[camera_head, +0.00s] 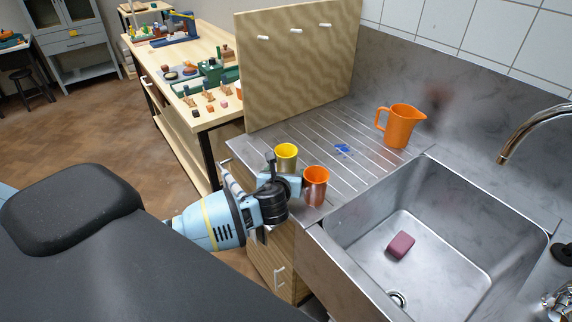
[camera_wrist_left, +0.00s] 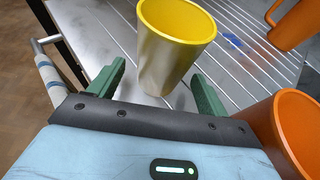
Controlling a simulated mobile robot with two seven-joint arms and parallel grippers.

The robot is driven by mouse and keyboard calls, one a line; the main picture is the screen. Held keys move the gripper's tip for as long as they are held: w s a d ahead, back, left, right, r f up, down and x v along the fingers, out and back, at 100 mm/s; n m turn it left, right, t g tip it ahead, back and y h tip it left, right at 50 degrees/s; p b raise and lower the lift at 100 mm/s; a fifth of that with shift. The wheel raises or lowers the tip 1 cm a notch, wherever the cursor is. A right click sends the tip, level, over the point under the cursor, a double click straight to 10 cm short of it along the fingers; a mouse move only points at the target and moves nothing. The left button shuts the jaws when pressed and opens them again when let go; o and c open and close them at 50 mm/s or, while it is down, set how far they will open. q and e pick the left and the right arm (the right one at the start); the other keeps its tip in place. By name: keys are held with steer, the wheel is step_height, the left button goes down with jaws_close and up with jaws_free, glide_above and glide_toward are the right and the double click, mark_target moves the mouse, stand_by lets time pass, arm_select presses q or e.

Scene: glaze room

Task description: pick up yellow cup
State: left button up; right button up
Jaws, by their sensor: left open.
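The yellow cup (camera_head: 287,152) stands upright on the ribbed steel draining board, near its front left edge. In the left wrist view the cup (camera_wrist_left: 172,55) has a yellow inside and a silvery outer wall. My left gripper (camera_head: 282,174) is open right at the near side of the cup. In the left wrist view its two green fingers (camera_wrist_left: 158,90) stand to either side of the cup's lower part, with gaps visible. My right gripper is not in view.
An orange cup (camera_head: 315,185) stands close to the right of my left gripper. An orange jug (camera_head: 398,127) and a small blue item (camera_head: 343,149) are farther back on the board. A sink (camera_head: 440,210) holding a dark pink block (camera_head: 400,245) lies right. A wooden panel (camera_head: 295,70) rises behind.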

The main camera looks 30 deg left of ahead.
mark_target(286, 168)
arm_select(q)
steer(key=shift+x, duration=1.6)
steer(key=c, duration=1.1)
steer(key=shift+r, duration=0.15)
steer(key=shift+r, duration=4.8)
steer(key=shift+r, duration=0.1)
